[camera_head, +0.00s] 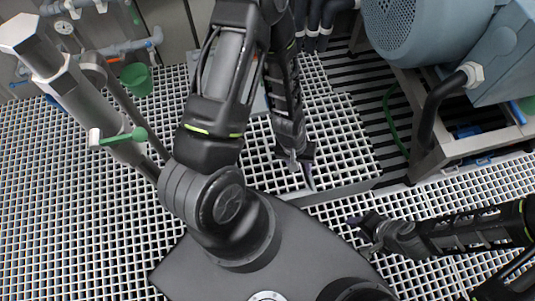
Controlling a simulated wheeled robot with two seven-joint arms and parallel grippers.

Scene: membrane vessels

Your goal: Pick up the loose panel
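A white floor grating panel (345,138) lies in the middle, beside an opening with dark slats, and looks like the loose panel. Its right edge borders the slats, and my arm hides part of its left side. My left gripper (298,158) points down over this panel. Its fingertips are small and dark, and I cannot tell whether they touch the panel or hold anything. My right gripper (362,233) is to the lower right, above the floor grating in front of the panel. Its fingers look spread, with nothing visible between them.
Dark slats (375,112) show in the floor opening. A blue-grey motor on a metal frame (440,150) stands at right. A grey pipe with a green-handled valve (120,137) rises at left. A green bucket (136,79) is behind it. Open grating (50,200) lies at left.

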